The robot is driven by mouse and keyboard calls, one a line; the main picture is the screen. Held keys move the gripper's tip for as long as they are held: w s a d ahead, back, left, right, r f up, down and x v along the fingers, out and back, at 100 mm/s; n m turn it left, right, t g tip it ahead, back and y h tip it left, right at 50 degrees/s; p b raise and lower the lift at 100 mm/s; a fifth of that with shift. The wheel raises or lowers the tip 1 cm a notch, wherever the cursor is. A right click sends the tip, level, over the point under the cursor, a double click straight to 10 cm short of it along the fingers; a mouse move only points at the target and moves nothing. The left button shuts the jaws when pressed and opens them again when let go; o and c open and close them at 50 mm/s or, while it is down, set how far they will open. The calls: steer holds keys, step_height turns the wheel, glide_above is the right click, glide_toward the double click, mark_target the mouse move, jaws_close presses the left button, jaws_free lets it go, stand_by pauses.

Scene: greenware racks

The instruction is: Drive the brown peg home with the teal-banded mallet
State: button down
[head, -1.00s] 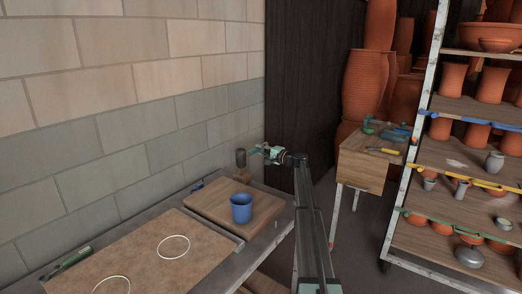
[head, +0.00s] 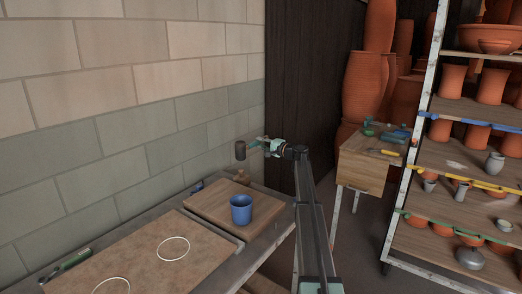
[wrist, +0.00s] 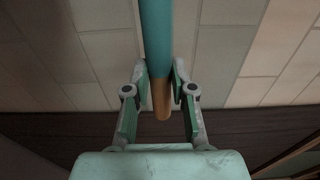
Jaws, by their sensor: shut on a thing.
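My gripper (head: 264,146) is shut on the handle of the teal-banded mallet. In the wrist view the handle (wrist: 156,40) runs between the two fingers, teal with a bare wooden end. The dark mallet head (head: 240,151) shows left of my gripper in the head view. The brown peg (head: 242,174) appears as a small brown upright shape below the mallet head, at the far end of the wooden board (head: 205,208). A gap shows between the head and the peg. How deep the peg sits is too small to tell.
A blue cup (head: 241,210) stands on the board, nearer than the peg. The tiled wall (head: 190,125) runs close along the bench's left. A small side table (head: 362,172) with tools and a pottery rack (head: 450,160) stand to the right.

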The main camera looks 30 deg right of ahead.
steer(key=shift+r, duration=0.45)
stand_by(0.4)
step_height(320, 180, down, 7)
step_height(320, 180, up, 7)
steer(key=b, duration=0.1)
stand_by(0.3)
steer(key=shift+w, duration=0.1)
